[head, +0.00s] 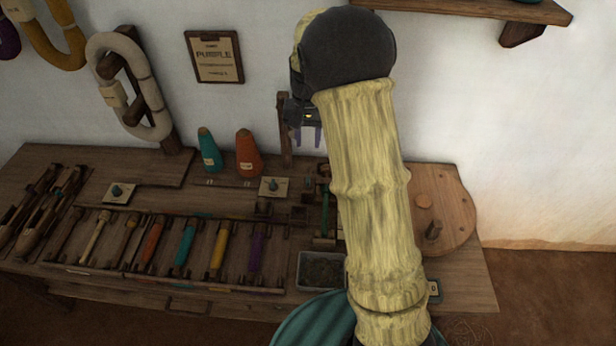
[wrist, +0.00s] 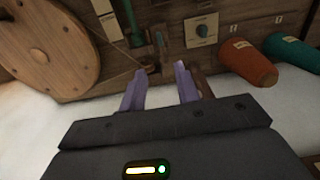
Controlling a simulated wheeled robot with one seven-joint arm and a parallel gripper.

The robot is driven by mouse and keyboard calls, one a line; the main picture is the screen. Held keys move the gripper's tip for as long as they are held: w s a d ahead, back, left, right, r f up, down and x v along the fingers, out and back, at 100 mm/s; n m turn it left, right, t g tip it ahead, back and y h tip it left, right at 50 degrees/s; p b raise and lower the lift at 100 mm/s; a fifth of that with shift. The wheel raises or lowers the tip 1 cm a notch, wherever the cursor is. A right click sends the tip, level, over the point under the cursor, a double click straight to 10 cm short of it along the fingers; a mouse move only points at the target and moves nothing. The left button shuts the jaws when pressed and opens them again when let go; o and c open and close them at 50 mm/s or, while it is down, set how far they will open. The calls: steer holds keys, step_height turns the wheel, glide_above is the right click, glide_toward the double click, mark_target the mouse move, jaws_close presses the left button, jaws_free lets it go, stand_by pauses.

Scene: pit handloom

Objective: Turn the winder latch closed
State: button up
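My gripper (head: 308,135) hangs in the air above the back of the workbench, its two purple fingers apart with nothing between them. The wrist view shows the open fingers (wrist: 160,88) pointing toward the winder. The winder has a large wooden wheel (head: 447,205) with a peg handle and a green spindle (head: 325,213); the wheel is also in the wrist view (wrist: 48,45). Small dark wooden parts (wrist: 161,42) stand beside the spindle, just beyond the fingertips. The latch is too small to tell apart among them, and its position is unclear. My arm hides part of the winder.
A teal knob on a cream plate (head: 274,187) is left of the spindle. Orange (head: 248,155) and teal (head: 209,151) cones stand at the back. A rack of colored bobbins (head: 187,243) and a grey tray (head: 320,270) lie in front. A wooden post (head: 285,140) rises near my gripper.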

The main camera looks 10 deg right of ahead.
mark_target(308, 180)
step_height(308, 180, down, 15)
steer(key=shift+f+b, duration=0.1)
steer(key=shift+b, duration=0.8)
jaws_close()
